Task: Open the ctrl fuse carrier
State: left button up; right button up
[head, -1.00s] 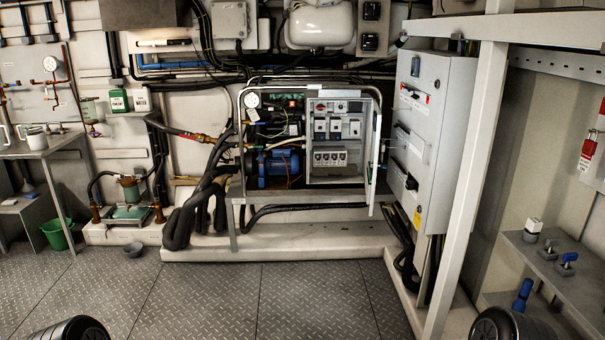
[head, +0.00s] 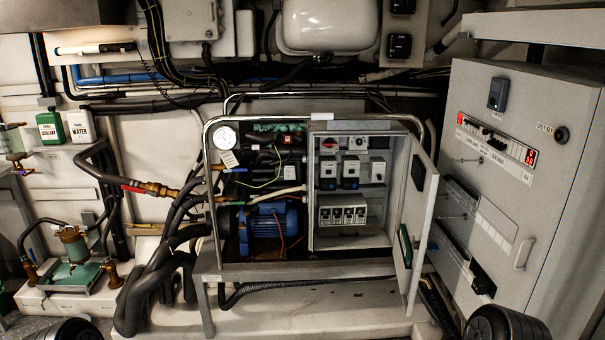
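The chiller frame's control box (head: 314,185) stands open at the middle of the head view, its door (head: 420,225) swung out to the right. Inside, low down, is a white block of several fuse carriers (head: 342,214) in a row. They look alike and upright; their labels are too small to read, so I cannot tell which is the ctrl one. Neither of my grippers is in view; only dark rounded parts of my arms show at the bottom corners.
A blue motor (head: 262,228) and a gauge (head: 225,137) sit left of the control box, inside a tubular frame (head: 207,170). A large grey cabinet (head: 555,190) stands close on the right. Black hoses (head: 150,285) run down at the left. The space before the box looks clear.

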aim_at(360, 218)
jog(key=i+z, duration=0.3)
jog(key=z, duration=0.85)
jog(key=i+j+z, duration=0.2)
jog(key=z, duration=0.15)
jog(key=i+j+z, duration=0.15)
jog(key=j+z, duration=0.25)
jog(key=i+j+z, duration=0.1)
jog(key=j+z, duration=0.25)
jog(key=i+j, duration=0.1)
jog(key=j, duration=0.4)
jog(key=i+j+z, duration=0.1)
jog(key=j, duration=0.4)
jog(key=i+j+z, duration=0.1)
jog(key=j, duration=0.4)
